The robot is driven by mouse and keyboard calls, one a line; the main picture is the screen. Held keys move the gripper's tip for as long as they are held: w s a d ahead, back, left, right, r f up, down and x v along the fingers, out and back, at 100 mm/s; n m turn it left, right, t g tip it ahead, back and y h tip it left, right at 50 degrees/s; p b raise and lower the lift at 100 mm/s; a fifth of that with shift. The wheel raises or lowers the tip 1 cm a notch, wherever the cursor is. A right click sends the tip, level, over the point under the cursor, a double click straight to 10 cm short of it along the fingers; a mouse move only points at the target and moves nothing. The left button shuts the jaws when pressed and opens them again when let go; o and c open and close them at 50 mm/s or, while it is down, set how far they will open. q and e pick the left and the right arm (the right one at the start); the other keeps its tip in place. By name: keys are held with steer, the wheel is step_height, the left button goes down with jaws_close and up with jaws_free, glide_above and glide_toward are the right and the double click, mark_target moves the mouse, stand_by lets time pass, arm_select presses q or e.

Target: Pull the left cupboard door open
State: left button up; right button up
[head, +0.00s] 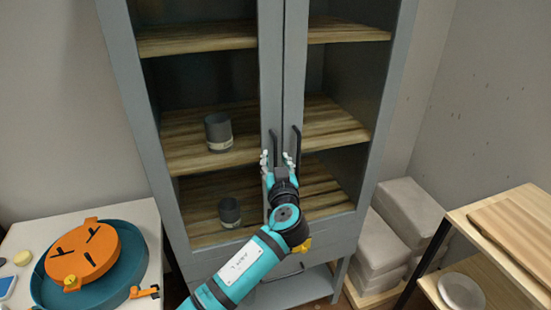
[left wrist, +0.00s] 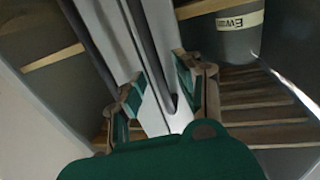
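The grey cupboard (head: 126,80) stands upright ahead with both framed doors shut. The left door (head: 270,75) has a dark vertical bar handle (head: 273,146), close beside the handle of the right door (head: 297,143). My left gripper (head: 277,161) is at the left door's handle, its fingers open. In the left wrist view, the open fingers (left wrist: 160,95) stand on either side of a dark bar handle (left wrist: 150,45), with a gap showing. I cannot tell whether either finger touches it. My right gripper is not in view.
Two dark cups (head: 218,131) and (head: 229,212) stand on shelves behind the left door. At left, a white table (head: 25,245) holds a teal tray (head: 122,285) with an orange disc (head: 85,250). Grey blocks (head: 410,210) and a wooden shelf unit (head: 500,200) crowd the right.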

arm_select(q)
steer(key=shift+w, duration=0.9)
steer(key=shift+c, duration=0.2)
jaws_close()
